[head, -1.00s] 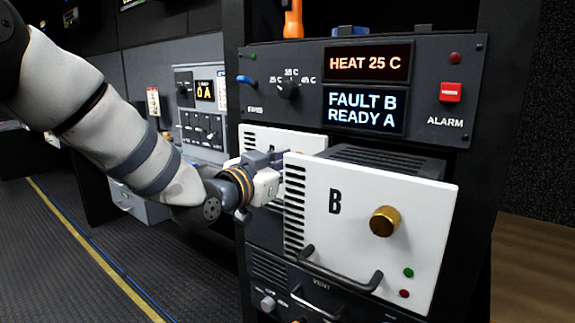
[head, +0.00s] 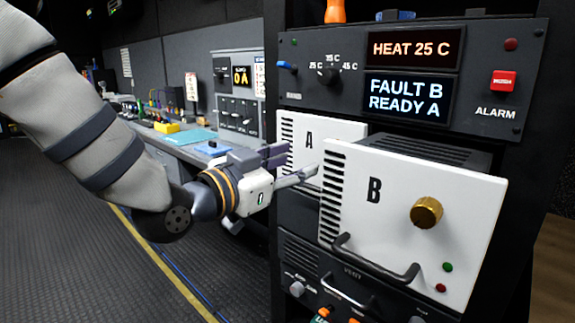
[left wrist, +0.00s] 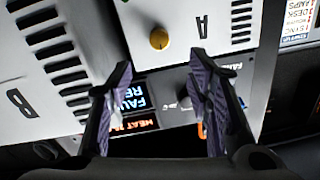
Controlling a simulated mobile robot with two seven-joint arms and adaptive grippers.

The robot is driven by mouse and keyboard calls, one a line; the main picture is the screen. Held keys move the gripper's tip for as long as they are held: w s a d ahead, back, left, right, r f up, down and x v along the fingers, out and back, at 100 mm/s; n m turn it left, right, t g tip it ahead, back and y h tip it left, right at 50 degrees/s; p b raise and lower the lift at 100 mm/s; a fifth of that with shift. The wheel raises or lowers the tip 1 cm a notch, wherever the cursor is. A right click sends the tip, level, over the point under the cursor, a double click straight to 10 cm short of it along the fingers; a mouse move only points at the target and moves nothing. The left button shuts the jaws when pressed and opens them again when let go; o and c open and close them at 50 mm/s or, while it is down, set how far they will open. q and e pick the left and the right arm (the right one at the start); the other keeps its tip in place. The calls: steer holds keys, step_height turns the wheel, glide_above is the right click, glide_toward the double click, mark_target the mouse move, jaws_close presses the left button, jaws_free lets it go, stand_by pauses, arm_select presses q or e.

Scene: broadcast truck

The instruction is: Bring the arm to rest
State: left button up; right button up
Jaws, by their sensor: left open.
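My left arm comes in from the left in the head view. Its gripper (head: 290,164) is open and empty, in front of the white panel of module A (head: 309,134) and left of module B. In the left wrist view the two fingers (left wrist: 160,95) stand wide apart with nothing between them. Module B (head: 460,190), with a brass knob and a black handle, sticks out of the rack farther than module A. Module A also shows in the left wrist view (left wrist: 190,20), with a brass knob. My right gripper is not in view.
The control panel (head: 480,70) above reads HEAT 25 C, FAULT B and READY A, with a red alarm switch (head: 503,81). A VENT panel with a handle (head: 345,292) is below. A desk (head: 185,150) with small items stands behind my arm. The floor at left is clear.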

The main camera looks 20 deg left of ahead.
arm_select(q)
steer(key=shift+v, duration=0.8)
steer(key=s+f+n+g+y, duration=0.1)
steer(key=s+f+g, duration=0.2)
steer(key=f, duration=0.7)
steer(key=s+f+n+g+y, duration=0.1)
steer(key=s+f+n+g, duration=0.2)
steer(key=f, duration=0.7)
steer(key=s+f+g+y, duration=0.1)
steer(key=s+f+g, duration=0.25)
steer(key=f, duration=0.65)
steer(key=s+a+f+n+g+y, duration=0.1)
steer(key=s+f+g, duration=0.3)
steer(key=s, duration=1)
steer(key=s+f+n+g+y, duration=0.1)
steer(key=s+f+g, duration=0.4)
steer(key=s+f, duration=0.5)
steer(key=s, duration=0.4)
steer(key=shift+s+a+f, duration=0.25)
steer(key=shift+a+f, duration=0.15)
